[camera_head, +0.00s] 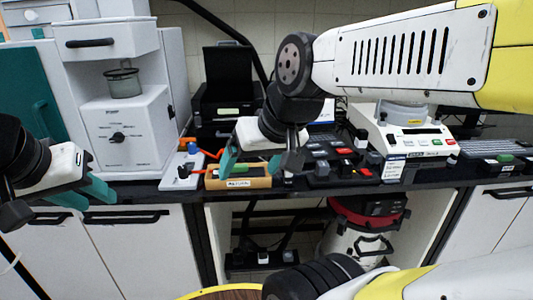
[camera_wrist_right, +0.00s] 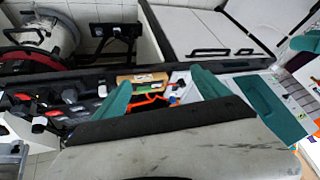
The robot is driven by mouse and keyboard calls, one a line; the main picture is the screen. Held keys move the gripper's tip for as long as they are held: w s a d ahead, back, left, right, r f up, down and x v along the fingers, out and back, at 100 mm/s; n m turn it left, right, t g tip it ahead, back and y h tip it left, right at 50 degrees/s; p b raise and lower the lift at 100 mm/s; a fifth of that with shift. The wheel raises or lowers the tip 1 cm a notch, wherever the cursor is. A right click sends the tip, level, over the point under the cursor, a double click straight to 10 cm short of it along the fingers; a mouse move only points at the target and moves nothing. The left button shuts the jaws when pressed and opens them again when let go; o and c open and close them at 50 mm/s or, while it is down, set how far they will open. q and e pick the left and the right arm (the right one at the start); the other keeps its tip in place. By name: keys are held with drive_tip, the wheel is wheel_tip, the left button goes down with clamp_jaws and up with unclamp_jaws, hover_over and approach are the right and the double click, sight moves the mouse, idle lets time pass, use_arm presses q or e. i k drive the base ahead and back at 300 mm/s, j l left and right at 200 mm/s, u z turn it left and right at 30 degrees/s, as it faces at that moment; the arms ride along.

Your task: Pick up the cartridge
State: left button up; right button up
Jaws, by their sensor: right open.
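No object can be clearly identified as the cartridge. A tan box with a white label (camera_head: 240,183) sits at the front edge of the dark bench; it also shows in the wrist view (camera_wrist_right: 128,80). My right gripper (camera_head: 252,166) is open, its teal fingers spread above and around the tan box area. In the wrist view the right fingers (camera_wrist_right: 163,92) are apart, with an orange part (camera_wrist_right: 148,99) visible between them. My left gripper (camera_head: 77,195) is at the far left in front of the bench edge, its teal fingers apart and empty.
A white machine with a dial (camera_head: 125,130) stands behind left. Dark blocks with coloured buttons (camera_head: 345,165) and a white instrument (camera_head: 405,140) crowd the right. A red-topped canister (camera_head: 355,240) stands under the bench.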

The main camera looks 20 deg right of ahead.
sight(508, 162)
drive_tip(key=z, duration=2.5)
drive_tip(key=i+l, duration=0.15)
drive_tip(key=i, duration=0.35)
drive_tip(key=i+l, duration=0.1)
drive_tip(key=i, duration=0.45)
drive_tip(key=i+l, duration=0.15)
drive_tip(key=i, duration=0.35)
drive_tip(key=i+l, duration=0.1)
drive_tip(key=i, duration=0.45)
drive_tip(key=i+l+u, duration=0.1)
drive_tip(key=i, duration=0.4)
